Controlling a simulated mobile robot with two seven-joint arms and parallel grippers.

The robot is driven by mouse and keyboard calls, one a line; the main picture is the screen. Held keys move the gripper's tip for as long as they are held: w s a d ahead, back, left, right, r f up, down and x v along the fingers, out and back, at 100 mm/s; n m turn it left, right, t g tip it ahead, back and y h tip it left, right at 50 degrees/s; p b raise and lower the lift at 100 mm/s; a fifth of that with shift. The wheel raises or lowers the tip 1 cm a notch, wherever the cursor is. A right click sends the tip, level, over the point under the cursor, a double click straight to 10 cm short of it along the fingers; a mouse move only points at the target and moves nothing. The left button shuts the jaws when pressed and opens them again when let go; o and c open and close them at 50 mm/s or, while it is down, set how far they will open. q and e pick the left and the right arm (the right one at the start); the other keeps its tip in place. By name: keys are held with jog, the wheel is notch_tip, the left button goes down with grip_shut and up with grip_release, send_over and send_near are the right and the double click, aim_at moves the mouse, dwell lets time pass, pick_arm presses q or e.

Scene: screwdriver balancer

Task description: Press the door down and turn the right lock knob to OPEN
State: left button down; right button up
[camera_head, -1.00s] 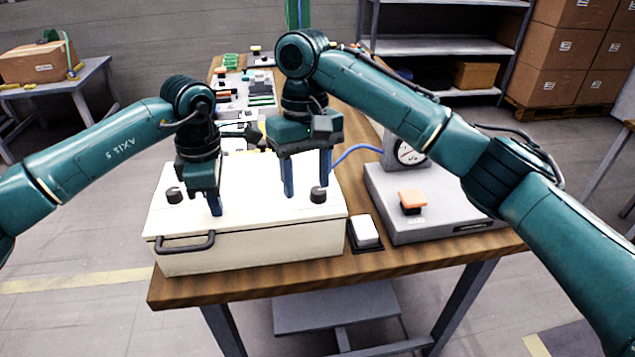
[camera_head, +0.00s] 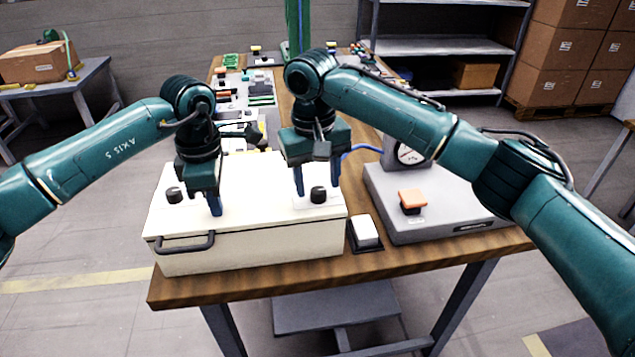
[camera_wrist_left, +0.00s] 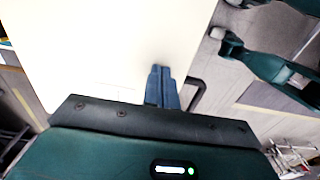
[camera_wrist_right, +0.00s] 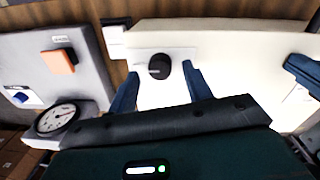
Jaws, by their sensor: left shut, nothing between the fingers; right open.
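The cream door (camera_head: 255,215) is the top of a box with a dark handle (camera_head: 185,242) at its front left. The right lock knob (camera_head: 318,195) is a dark round knob near the door's right edge. The left lock knob (camera_head: 174,195) is near its left edge. My left gripper (camera_head: 216,211) is shut and empty, its tips at the door's surface; contact is hard to tell. My right gripper (camera_head: 318,190) is open just behind the right knob. In the right wrist view the knob (camera_wrist_right: 160,66) lies between and just beyond the fingertips, not gripped.
A grey unit with an orange button (camera_head: 412,198) and a gauge (camera_head: 408,152) stands right of the box. A white switch (camera_head: 366,230) sits between them. Several items line the wooden table (camera_head: 230,287) behind.

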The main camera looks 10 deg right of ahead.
pick_arm(q)
jog(key=shift+s+f, duration=0.1)
jog(key=shift+f, duration=0.2)
pick_arm(e)
jog(key=shift+f, duration=0.7)
jog(key=shift+c, duration=0.5)
jog(key=c, duration=0.9)
